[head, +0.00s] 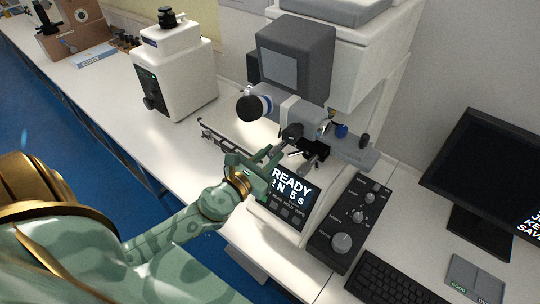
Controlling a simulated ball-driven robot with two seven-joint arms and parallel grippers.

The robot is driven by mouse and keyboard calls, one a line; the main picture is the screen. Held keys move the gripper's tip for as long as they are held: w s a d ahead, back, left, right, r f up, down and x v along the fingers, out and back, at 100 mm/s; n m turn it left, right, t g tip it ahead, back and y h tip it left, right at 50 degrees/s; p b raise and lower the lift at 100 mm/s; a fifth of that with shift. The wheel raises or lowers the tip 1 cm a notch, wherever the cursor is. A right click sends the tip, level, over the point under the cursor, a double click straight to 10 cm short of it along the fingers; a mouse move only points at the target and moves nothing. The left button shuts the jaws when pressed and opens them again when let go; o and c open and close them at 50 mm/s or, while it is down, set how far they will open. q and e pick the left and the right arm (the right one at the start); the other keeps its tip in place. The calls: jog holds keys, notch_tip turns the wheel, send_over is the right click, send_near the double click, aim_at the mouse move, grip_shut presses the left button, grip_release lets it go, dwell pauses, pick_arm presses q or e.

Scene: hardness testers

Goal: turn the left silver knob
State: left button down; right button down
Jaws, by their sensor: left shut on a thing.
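The hardness tester (296,62) stands on the white bench with a grey head and a small stage below it. My left gripper (274,156) reaches in from the lower left to the stage's front left side, just above the lit READY display (292,187). Its jaws are shut on a small part there, the left silver knob, which the fingers mostly hide. How far the knob is turned cannot be seen. My right gripper is not in view.
A control box (347,222) with several silver dials lies right of the tester. A keyboard (388,283) and monitor (485,165) are farther right. A white instrument (174,70) stands at the back left. Bare bench lies between it and the tester.

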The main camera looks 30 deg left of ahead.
pick_arm(q)
jog(key=n, duration=0.3)
jog(key=shift+n, duration=0.4)
jog(key=n, duration=0.4)
jog(key=shift+n, duration=0.3)
jog(key=n, duration=0.4)
jog(key=shift+n+p, duration=0.3)
jog(key=n+p, duration=0.1)
jog(key=n, duration=0.3)
jog(key=shift+a+p, duration=0.1)
jog(key=shift+p, duration=0.3)
jog(key=n+p, duration=0.2)
jog(key=n, duration=0.3)
jog(key=n+p, duration=0.3)
jog(key=n, duration=0.2)
jog(key=shift+p, duration=0.3)
jog(key=n+p, duration=0.2)
jog(key=n, duration=0.3)
jog(key=shift+f+n+p, duration=0.15)
jog(key=shift+n+p, duration=1.1)
jog(key=shift+n, duration=1.05)
